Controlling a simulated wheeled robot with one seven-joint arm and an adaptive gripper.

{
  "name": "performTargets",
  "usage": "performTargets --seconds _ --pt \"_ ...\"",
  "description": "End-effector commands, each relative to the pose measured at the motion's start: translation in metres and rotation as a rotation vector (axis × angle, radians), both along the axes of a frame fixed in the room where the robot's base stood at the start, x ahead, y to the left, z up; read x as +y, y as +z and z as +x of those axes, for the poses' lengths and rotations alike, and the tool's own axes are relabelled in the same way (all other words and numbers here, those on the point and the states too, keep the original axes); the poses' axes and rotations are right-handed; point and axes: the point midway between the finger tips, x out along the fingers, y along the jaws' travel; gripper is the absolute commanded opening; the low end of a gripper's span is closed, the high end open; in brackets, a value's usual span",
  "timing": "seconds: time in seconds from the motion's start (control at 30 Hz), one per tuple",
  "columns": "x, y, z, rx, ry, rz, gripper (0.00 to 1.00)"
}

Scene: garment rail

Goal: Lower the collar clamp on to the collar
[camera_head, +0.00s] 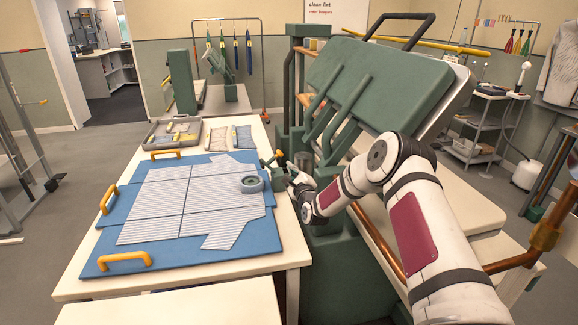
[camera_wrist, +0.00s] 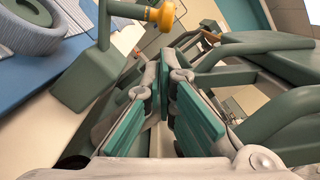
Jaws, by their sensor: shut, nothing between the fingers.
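The striped shirt (camera_head: 185,200) lies flat on a blue board. A round grey ring (camera_head: 251,183), which looks like its standing collar, sits at the shirt's right end; its ribbed side shows at upper left in the wrist view (camera_wrist: 42,28). The collar clamp seems to be the green arm (camera_wrist: 85,78) with a yellow knob (camera_wrist: 160,16), beside the board's right edge; in the head view its knob (camera_head: 280,153) is small. My gripper (camera_head: 294,181) is just right of the board, near the clamp. Its green-padded fingers (camera_wrist: 161,118) are shut and empty, below the knob in the wrist view.
The blue board (camera_head: 115,262) has orange handles and rests on a white table (camera_head: 68,287). A tray (camera_head: 152,136) and folded cloths (camera_head: 196,142) lie behind it. A large green press (camera_head: 375,75) stands close on the right.

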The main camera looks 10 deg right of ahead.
Motion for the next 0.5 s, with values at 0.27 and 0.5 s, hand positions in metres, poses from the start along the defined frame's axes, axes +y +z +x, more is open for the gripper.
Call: performTargets --seconds 0.27,0.5 --pt "0.002 0.001 0.031 0.0 0.0 0.0 0.0" --pt "0.003 0.002 0.036 0.001 0.0 0.0 0.0"
